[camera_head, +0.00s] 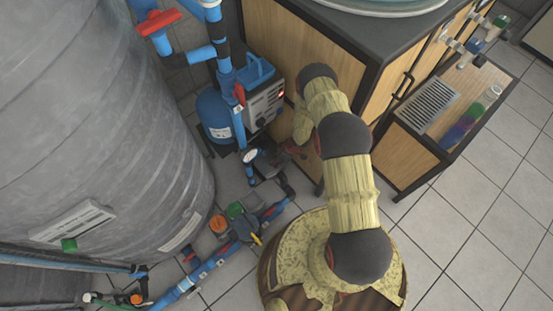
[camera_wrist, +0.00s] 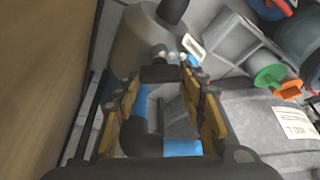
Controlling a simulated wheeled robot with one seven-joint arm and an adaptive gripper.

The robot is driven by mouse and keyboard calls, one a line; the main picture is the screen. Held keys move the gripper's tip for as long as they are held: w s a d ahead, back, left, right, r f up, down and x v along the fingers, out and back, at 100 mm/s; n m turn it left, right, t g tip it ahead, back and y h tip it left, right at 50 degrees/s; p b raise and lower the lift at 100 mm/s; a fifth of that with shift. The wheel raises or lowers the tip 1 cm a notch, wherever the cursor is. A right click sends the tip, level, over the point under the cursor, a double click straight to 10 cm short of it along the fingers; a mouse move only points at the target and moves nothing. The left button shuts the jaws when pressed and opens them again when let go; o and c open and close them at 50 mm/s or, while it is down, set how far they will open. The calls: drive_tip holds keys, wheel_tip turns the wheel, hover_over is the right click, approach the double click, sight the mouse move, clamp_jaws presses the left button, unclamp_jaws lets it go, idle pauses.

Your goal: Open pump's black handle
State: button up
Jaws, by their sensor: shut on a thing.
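The pump is a blue unit (camera_head: 213,113) with a grey control box (camera_head: 265,103) and a small red light, beside the wooden cabinet. My gripper (camera_head: 289,152) is low by the pipework in front of the pump, partly hidden by my arm. In the wrist view my two fingers with yellow-orange pads (camera_wrist: 160,100) stand on either side of a black handle piece (camera_wrist: 160,73). The fingers appear closed on it. Below it, between the fingers, a dark grey fitting and a blue pipe (camera_wrist: 182,147) show. The handle's exact angle is hard to tell.
A large grey tank (camera_head: 95,110) fills the left. A blue pipe with a red-handled valve (camera_head: 158,22) rises beside the pump. Floor pipes with green and orange parts (camera_head: 218,224) run below. The wooden cabinet (camera_head: 300,55) is close on the right. Tiled floor lies open at far right.

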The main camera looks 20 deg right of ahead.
idle(0.4)
drive_tip(key=o, duration=1.2)
drive_tip(key=shift+c, duration=0.2)
wheel_tip(320, 180, up, 10)
